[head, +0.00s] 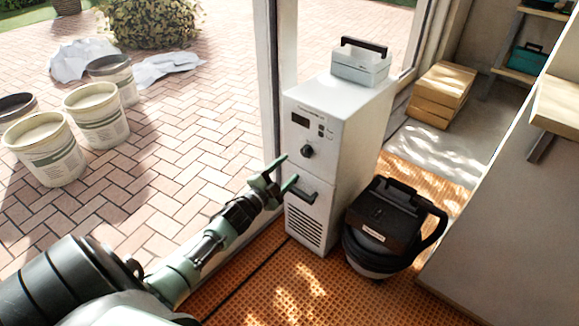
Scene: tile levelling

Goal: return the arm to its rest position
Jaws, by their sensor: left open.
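My left arm comes in from the lower left. Its gripper (284,174) has green fingers spread open, with nothing seen between them. The fingertips are in front of the left side of a white cabinet (325,170) with a dial, a small display and a dark handle (302,192). I cannot tell whether the fingers touch the cabinet. My right gripper is not in view.
A grey box (360,67) with a dark handle sits on the cabinet. A black vacuum (388,225) stands at its right on orange matting (290,285). Buckets (97,114) stand on the brick paving outside. A wooden crate stack (438,94) is behind.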

